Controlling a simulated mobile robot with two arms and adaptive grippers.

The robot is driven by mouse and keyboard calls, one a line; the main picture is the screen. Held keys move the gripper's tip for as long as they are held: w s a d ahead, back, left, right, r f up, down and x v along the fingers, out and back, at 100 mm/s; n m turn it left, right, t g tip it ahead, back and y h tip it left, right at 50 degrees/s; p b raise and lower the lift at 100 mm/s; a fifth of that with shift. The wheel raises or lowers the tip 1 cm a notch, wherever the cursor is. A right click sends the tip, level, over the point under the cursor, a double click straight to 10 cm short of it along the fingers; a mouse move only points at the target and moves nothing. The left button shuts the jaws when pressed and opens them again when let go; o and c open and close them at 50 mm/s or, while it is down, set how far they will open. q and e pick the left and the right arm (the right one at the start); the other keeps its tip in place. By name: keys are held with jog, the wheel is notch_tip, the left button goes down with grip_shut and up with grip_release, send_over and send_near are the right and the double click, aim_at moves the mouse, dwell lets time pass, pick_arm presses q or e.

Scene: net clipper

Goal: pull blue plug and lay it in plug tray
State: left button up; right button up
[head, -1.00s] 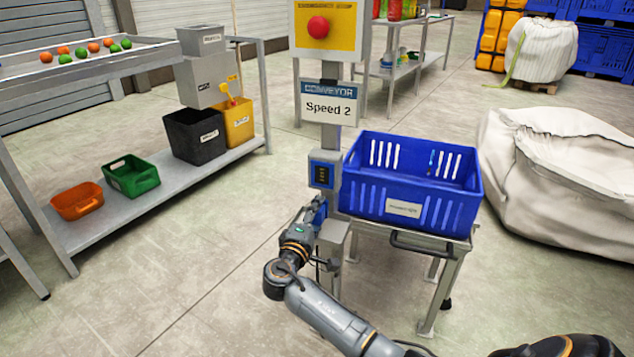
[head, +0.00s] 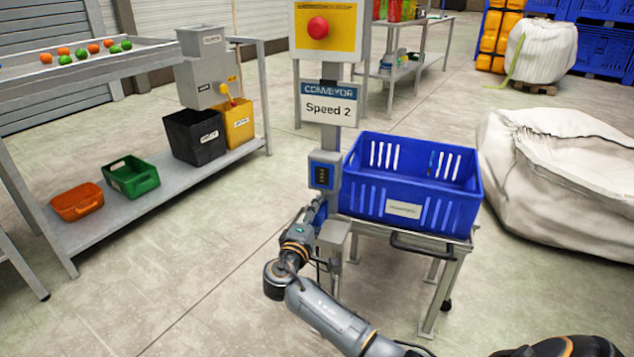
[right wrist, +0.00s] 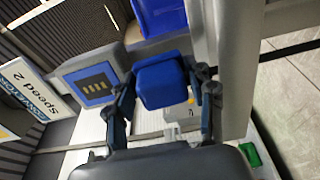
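The blue plug (right wrist: 162,82) is between the two fingers of my right gripper (right wrist: 163,78), which appears shut on it. In the head view the right gripper (head: 318,212) is at the post, below the socket and left of the blue crate; the plug is mostly hidden there. The blue-framed socket (head: 321,174) shows its slots uncovered; in the right wrist view the socket (right wrist: 92,85) is left of the plug, apart from it. A small grey box on the post (head: 333,234), possibly the plug tray, is just below the gripper; its inside is hidden. My left gripper is out of view.
A blue crate (head: 404,208) on a metal stand (head: 450,262) is close right of the gripper. The Speed 2 sign (head: 329,108) and red button (head: 318,27) are above. A white sack (head: 560,160) lies at right. Floor left of the post is clear.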

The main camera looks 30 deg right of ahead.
jog(key=shift+o, duration=0.2)
jog(key=shift+s+f, duration=0.15)
jog(key=shift+f, duration=0.35)
jog(key=shift+s+a+f, duration=0.1)
jog(key=shift+s+a, duration=0.05)
jog(key=shift+a, duration=0.1)
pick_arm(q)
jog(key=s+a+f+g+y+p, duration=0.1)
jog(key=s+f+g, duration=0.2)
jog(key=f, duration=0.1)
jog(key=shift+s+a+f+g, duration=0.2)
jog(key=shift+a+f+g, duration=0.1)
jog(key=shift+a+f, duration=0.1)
pick_arm(e)
jog(key=r+v, duration=0.1)
jog(key=v, duration=1.9)
jog(key=shift+r, duration=0.3)
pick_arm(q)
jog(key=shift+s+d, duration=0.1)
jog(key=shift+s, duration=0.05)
